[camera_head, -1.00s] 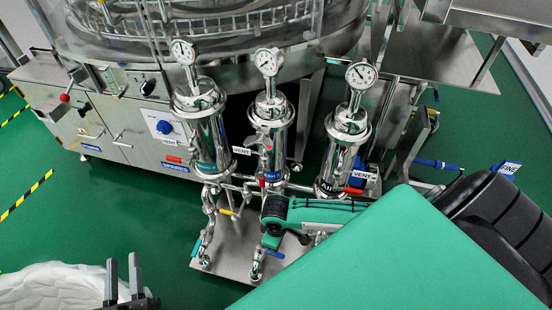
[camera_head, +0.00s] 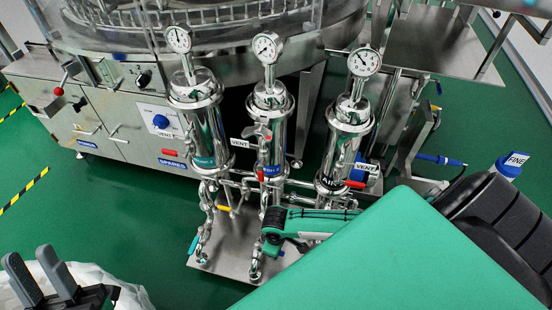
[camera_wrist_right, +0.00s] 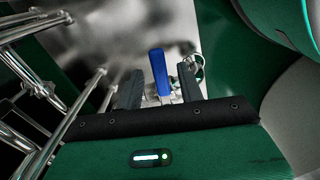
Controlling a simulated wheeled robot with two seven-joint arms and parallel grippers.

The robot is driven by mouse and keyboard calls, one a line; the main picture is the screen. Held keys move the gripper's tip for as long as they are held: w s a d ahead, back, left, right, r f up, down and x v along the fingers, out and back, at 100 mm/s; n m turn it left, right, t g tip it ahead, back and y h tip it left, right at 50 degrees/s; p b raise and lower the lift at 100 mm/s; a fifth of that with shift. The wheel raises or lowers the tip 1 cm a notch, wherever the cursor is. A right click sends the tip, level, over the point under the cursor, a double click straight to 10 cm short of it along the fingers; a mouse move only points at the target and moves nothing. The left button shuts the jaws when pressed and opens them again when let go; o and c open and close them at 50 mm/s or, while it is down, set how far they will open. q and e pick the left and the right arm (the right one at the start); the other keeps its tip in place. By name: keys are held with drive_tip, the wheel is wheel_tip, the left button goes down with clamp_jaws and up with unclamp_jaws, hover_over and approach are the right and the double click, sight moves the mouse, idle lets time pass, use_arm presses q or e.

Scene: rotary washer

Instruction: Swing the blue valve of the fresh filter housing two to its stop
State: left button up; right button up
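The middle filter housing (camera_head: 270,125) is a steel cylinder with a gauge on top and a blue label that seems to end in 2. In the right wrist view a blue valve handle (camera_wrist_right: 160,72) stands between the two dark fingers of my right gripper (camera_wrist_right: 160,85). Small gaps show on both sides of the handle, so the gripper looks open around it. In the head view my right gripper (camera_head: 271,232) is at the pipes below the middle housing, and its fingertips and the blue handle cannot be made out there. My left gripper (camera_head: 42,276) is open and empty at lower left.
Similar housings stand left (camera_head: 205,125) and right (camera_head: 347,140), with red levers nearby. Pipework rises from a steel base plate (camera_head: 225,258). The rotary washer (camera_head: 110,110) stands behind. A white bag (camera_head: 100,280) lies at lower left. Green floor is clear on the left.

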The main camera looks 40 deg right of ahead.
drive_tip(key=shift+c, duration=0.2)
clamp_jaws()
